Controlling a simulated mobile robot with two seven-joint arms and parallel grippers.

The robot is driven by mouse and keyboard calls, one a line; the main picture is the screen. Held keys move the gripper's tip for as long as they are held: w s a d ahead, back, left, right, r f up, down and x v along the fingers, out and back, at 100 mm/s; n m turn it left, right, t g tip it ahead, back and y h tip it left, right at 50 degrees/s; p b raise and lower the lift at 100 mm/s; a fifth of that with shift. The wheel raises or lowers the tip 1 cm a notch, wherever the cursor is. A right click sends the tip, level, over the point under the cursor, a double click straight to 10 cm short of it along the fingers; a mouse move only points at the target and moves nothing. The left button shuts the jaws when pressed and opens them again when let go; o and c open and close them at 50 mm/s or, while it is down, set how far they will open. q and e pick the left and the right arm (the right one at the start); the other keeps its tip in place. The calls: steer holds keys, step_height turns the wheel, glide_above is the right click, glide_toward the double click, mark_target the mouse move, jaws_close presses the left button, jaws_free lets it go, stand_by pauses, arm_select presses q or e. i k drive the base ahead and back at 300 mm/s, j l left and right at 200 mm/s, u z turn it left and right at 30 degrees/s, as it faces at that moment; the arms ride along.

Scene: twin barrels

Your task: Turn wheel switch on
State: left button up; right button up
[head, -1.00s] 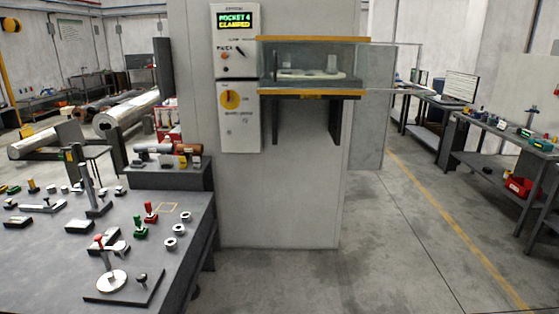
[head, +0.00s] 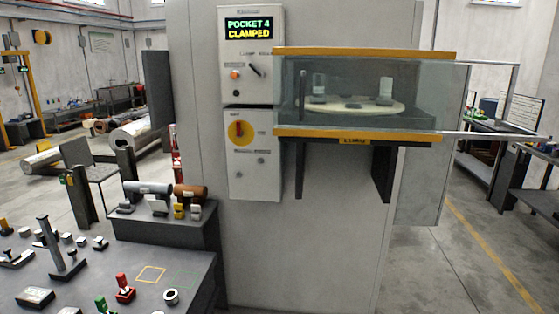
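In the head view a grey-white control box is fixed to the pillar. Its upper panel has a display (head: 249,28) reading "POCKET 4 CLAMPED", an orange button (head: 234,75) and a dark lever-like selector (head: 254,70), tilted. The lower panel has a round yellow switch with a red handle (head: 240,131), which looks roughly upright. The small labels are too blurred to read, and I cannot tell which control is the wheel switch. Neither of my grippers is in view.
A glass-walled case (head: 420,92) with yellow edges holds a round pale turntable (head: 355,106) and juts out right of the panels. A grey workbench (head: 120,275) with small parts stands at lower left. Clear floor (head: 430,270) lies right of the pillar.

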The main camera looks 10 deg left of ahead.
mark_target(240, 134)
steer(key=i+u, duration=0.35)
steer(key=i+l+u, duration=0.15)
steer(key=i+u, duration=0.15)
steer(key=i, duration=0.15)
steer(key=i+l+u, duration=0.2)
steer(key=i+u, duration=0.15)
steer(key=i, duration=0.05)
